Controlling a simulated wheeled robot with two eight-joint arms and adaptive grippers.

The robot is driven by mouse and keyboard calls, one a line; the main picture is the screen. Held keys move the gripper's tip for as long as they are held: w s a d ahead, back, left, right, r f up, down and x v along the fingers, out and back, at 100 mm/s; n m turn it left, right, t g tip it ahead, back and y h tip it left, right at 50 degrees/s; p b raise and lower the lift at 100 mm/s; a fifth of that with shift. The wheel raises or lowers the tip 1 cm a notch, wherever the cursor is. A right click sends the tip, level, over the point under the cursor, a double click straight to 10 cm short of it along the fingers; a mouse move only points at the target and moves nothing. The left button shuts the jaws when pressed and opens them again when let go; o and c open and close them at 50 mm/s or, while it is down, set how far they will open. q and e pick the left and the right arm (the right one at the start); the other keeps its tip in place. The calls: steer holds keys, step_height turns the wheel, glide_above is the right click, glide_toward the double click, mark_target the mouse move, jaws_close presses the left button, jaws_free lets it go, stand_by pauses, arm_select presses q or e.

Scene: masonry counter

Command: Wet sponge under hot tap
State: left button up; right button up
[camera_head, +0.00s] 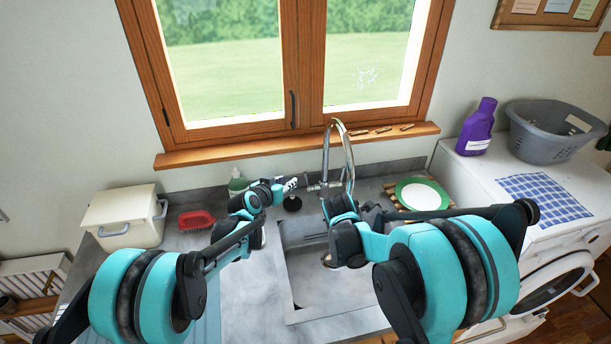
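A chrome tap (340,150) with a tall curved spout stands behind the grey sink (310,300). My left gripper (291,184) is at the back of the sink, just left of the tap's base and close to its handle area. Its fingers are small here, and I cannot tell whether they touch the tap or how far they are open. My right arm reaches over the sink's right part. Its gripper (327,260) is mostly hidden behind the arm, low over the basin below the spout. I cannot make out the sponge clearly. No water stream is discernible.
A green bottle (237,182), red brush (196,220) and cream box (125,216) stand left of the sink. A green-rimmed plate (422,195) lies on a wooden rack at right. A purple bottle (478,128) and grey basket (548,135) stand on the washing machine.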

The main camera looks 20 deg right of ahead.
mark_target(305, 175)
arm_select(q)
steer(key=shift+h, duration=0.3)
steer(key=x, duration=1)
steer(key=s+x, duration=0.1)
steer(key=x, duration=0.4)
steer(key=shift+w+d+f, duration=0.15)
steer(key=shift+d+f, duration=0.25)
steer(key=shift+f, duration=0.1)
jaws_close()
